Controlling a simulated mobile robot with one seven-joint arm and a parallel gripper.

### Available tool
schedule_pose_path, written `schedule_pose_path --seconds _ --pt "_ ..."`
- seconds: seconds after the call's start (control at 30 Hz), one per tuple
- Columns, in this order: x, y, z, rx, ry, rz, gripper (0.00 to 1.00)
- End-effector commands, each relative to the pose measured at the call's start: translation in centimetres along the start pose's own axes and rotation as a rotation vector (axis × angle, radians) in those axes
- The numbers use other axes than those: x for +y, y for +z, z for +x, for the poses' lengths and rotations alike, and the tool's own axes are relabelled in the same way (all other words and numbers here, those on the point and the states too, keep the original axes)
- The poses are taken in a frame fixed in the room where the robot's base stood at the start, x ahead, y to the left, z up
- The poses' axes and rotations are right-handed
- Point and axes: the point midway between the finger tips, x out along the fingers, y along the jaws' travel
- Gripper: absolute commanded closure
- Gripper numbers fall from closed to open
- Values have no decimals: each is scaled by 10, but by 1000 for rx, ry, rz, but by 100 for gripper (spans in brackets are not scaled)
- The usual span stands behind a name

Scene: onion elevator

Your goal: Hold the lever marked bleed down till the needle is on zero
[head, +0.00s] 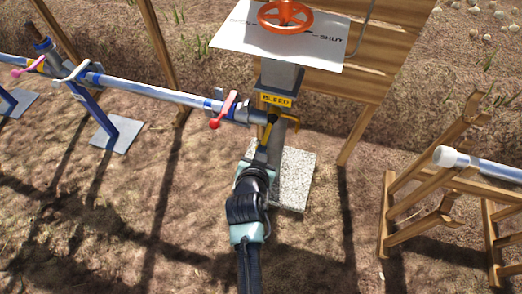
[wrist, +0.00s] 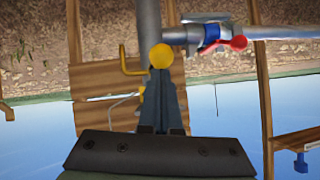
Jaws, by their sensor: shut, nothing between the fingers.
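The yellow label reading BLEED (head: 276,100) is on the grey post in the head view. A yellow bent piece (head: 291,121) sticks out to the right just below it; it also shows in the wrist view (wrist: 127,69). A round yellow knob (wrist: 160,56) shows in the wrist view right at my fingertips, probably the bleed lever's end. My gripper (head: 265,142) is below the label, shut and empty; its fingers (wrist: 161,82) point at the knob. I cannot tell whether they touch it. No gauge or needle shows in either view.
An orange handwheel (head: 285,15) sits above a white plate (head: 246,42) marked SHUT. A pipe (head: 160,94) with a red-handled valve (head: 222,111) joins from the left. A wooden stand (head: 440,200) with a white-capped pipe (head: 447,156) is at right. Bare soil lies in front.

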Motion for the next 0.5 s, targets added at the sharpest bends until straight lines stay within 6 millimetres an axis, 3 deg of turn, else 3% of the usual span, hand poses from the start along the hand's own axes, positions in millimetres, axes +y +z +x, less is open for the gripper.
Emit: schedule_pose_path --seconds 0.5 --pt "3 19 8 87 -13 -13 100"
